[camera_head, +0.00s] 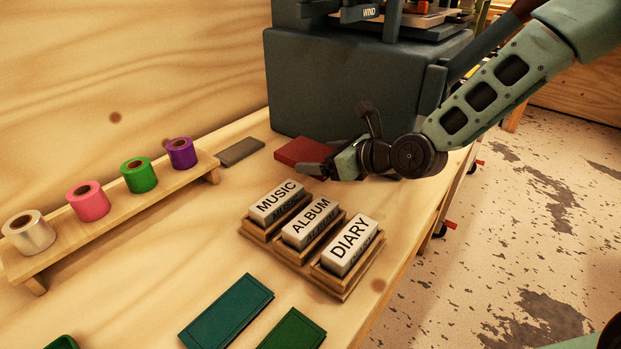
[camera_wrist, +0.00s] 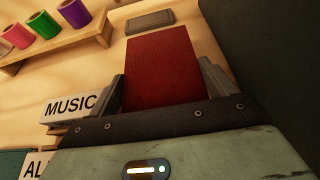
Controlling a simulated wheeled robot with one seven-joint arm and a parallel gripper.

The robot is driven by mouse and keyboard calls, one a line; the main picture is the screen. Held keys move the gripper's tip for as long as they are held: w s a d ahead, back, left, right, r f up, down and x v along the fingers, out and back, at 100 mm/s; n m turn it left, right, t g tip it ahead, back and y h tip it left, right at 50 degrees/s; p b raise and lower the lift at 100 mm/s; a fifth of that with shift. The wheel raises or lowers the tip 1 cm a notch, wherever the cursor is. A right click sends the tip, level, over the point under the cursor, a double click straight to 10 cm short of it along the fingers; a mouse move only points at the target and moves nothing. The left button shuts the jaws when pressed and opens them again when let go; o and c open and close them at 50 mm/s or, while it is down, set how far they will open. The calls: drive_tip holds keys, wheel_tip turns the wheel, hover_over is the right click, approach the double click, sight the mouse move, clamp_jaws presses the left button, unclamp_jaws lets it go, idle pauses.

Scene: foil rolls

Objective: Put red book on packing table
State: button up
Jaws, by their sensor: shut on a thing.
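The red book (camera_head: 303,152) is near the back of the wooden packing table (camera_head: 190,262), in front of the large dark machine. My gripper (camera_head: 325,168) is shut on the red book, reaching in from the right. In the wrist view the red book (camera_wrist: 160,72) lies between the two grey fingers of my gripper (camera_wrist: 164,82), its cover facing the camera. I cannot tell whether the book touches the table or is held slightly above it.
A wooden stand holds stamp blocks marked MUSIC (camera_head: 277,202), ALBUM (camera_head: 311,223) and DIARY (camera_head: 350,245). Several foil rolls (camera_head: 139,175) stand on a rack at left. A grey pad (camera_head: 240,151) lies behind. Green books (camera_head: 228,312) lie in front. The dark machine (camera_head: 345,90) blocks the back.

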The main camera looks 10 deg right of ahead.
sight(322, 185)
wheel_tip(322, 185, down, 5)
drive_tip(key=shift+f+b, duration=0.1)
drive_tip(key=shift+b, duration=0.6)
drive_tip(key=o, duration=0.7)
drive_tip(key=shift+c, duration=0.2)
drive_tip(key=shift+o, duration=0.6)
